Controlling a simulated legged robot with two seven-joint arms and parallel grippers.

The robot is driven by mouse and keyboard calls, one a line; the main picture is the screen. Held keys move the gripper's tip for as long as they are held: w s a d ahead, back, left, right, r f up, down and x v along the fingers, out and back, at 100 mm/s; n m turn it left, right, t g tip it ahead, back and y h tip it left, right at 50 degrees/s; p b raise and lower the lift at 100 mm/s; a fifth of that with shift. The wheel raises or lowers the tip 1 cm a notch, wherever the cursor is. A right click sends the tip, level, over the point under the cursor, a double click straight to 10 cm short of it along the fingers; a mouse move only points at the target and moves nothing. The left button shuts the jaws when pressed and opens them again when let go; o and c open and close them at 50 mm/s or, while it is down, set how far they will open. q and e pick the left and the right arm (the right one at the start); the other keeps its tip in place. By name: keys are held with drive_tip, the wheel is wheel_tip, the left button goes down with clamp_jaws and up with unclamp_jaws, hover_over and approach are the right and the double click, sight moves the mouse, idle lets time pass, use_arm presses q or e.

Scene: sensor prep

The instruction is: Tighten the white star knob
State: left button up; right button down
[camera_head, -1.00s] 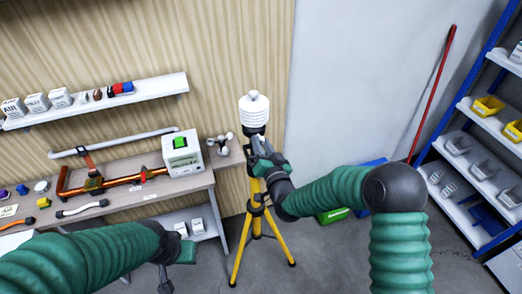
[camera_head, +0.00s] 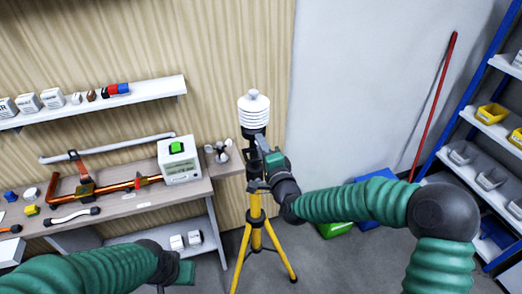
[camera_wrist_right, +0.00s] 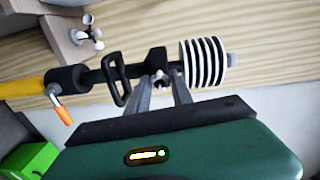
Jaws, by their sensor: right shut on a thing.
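The white ribbed sensor (camera_head: 254,110) stands upright on its dark mount on top of the yellow tripod (camera_head: 255,240). It also shows lying sideways in the right wrist view (camera_wrist_right: 203,62). My right gripper (camera_head: 261,150) is at the mount just below the sensor, coming from the right. In the wrist view its two grey fingers (camera_wrist_right: 161,84) close around a small knob (camera_wrist_right: 160,79) on the dark mount. The fingers hide most of the knob, so its star shape and colour are not clear. My left gripper (camera_head: 168,270) is low at the left, away from the tripod, its fingers barely visible.
A bench (camera_head: 120,203) with a white instrument box (camera_head: 179,160) and orange-brown pipe stands left of the tripod. A small cup anemometer (camera_head: 220,151) sits at its right end. A wall shelf (camera_head: 150,95) is above. A green bin (camera_head: 335,229) is on the floor right of the tripod.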

drive_tip(key=m+b, duration=0.1)
drive_tip(key=m, duration=0.3)
drive_tip(key=shift+w+d+f+m+b, duration=0.1)
drive_tip(key=shift+d+m+b, duration=0.1)
drive_tip(key=shift+m+b, duration=0.2)
idle(0.4)
drive_tip(key=c, duration=1.3)
unclamp_jaws()
drive_tip(key=shift+f, duration=0.1)
drive_tip(key=shift+c, duration=0.2)
drive_tip(key=shift+o, duration=1)
drive_tip(key=shift+w, duration=0.1)
